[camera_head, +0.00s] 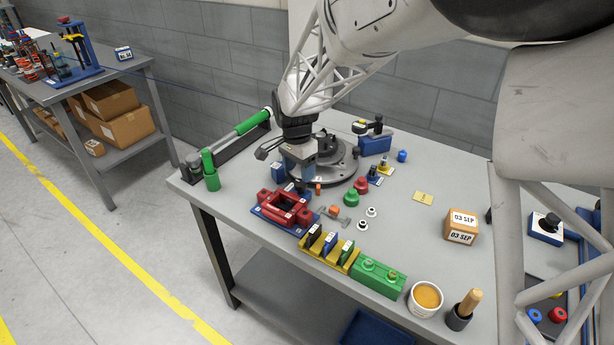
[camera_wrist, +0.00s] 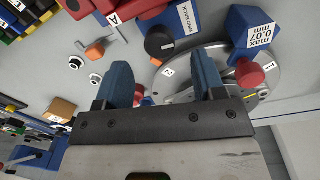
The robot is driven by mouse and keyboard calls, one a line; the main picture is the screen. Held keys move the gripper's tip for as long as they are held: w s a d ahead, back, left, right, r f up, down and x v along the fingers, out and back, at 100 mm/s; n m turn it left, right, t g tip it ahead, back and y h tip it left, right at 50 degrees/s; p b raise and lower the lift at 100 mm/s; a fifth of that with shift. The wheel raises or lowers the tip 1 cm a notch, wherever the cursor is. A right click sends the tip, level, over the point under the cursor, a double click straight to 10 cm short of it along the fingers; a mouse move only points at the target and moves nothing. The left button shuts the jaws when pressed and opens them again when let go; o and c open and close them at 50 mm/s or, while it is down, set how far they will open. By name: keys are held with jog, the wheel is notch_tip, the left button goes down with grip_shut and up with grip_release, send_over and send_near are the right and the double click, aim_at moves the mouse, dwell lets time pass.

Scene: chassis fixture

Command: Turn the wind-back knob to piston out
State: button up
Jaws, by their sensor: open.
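The wind-back unit is a blue block (camera_wrist: 210,17) with a white "WIND BACK" label, at the upper middle of the wrist view. Beside the label is a dark round knob (camera_wrist: 159,42), most likely the wind-back knob, with a bit of orange at its lower edge. My gripper (camera_wrist: 163,78) is open, its two blue fingers apart with nothing between them. The knob shows just beyond the gap, apart from the fingers. In the head view my gripper (camera_head: 301,172) points down behind the red caliper (camera_head: 285,207) and largely hides the knob.
A round grey plate (camera_wrist: 183,76) marked 1 and 2, with a red knob (camera_wrist: 250,73), lies close to the fingers. A blue "max 0.07 mm" block (camera_wrist: 255,35) stands beside it. Yellow (camera_head: 334,252) and green (camera_head: 378,278) holders stand in front.

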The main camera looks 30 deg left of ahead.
aim_at(300, 182)
jog(key=shift+d+f, duration=0.15)
jog(key=shift+f, duration=2.1)
jog(key=c, duration=0.9)
jog(key=shift+n, duration=0.5)
jog(key=n, duration=0.8)
jog(key=shift+t, duration=0.3)
jog(key=shift+n, duration=0.3)
